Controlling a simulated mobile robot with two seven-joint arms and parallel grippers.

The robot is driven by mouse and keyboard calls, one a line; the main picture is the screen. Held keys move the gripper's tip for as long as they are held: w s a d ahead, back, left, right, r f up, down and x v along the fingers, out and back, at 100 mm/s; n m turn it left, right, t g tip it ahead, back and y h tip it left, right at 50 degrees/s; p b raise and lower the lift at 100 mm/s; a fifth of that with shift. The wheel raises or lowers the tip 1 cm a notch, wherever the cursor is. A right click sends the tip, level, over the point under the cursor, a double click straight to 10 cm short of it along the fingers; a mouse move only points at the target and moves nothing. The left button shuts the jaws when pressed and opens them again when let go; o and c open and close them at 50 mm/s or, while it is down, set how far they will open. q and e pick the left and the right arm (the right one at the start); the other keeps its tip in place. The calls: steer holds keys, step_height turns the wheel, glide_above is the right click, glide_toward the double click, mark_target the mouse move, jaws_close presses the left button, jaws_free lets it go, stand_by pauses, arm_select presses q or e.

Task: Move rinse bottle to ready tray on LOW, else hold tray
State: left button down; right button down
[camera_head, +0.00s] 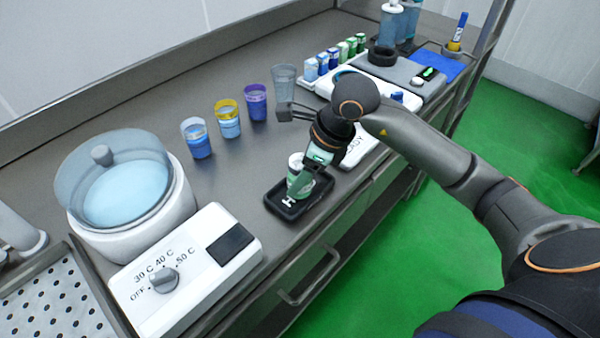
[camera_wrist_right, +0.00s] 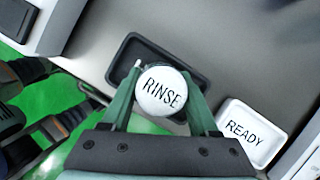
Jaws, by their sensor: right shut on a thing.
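The rinse bottle (camera_head: 296,162) has a round white cap marked RINSE, which shows in the right wrist view (camera_wrist_right: 162,90). My right gripper (camera_head: 305,178) is shut on it, with one green finger on each side of the cap in the wrist view (camera_wrist_right: 161,104). The bottle is over the black tray (camera_head: 286,207), whose visible letter is H; I cannot tell whether it touches the tray floor. The black tray also shows in the wrist view (camera_wrist_right: 128,53). The white READY tray (camera_wrist_right: 254,132) is to its right, partly behind my arm in the head view (camera_head: 358,150). My left gripper is not in view.
A white water bath with a dial (camera_head: 164,279) and dark display (camera_head: 230,243) stands at left. Cups with blue contents (camera_head: 228,120) and a clear cup (camera_head: 284,82) stand behind. Several small cartons (camera_head: 323,65) and a grey device with a green-lit display (camera_head: 428,73) are farther back.

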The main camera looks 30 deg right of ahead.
steer(key=shift+f, duration=0.1)
steer(key=shift+c, duration=0.7)
jaws_free()
steer(key=shift+r, duration=0.3)
steer(key=v, duration=1.1)
steer(key=shift+s+r+p, duration=0.15)
steer(key=shift+r+p, duration=0.2)
steer(key=shift+p, duration=0.05)
steer(key=shift+s, duration=0.1)
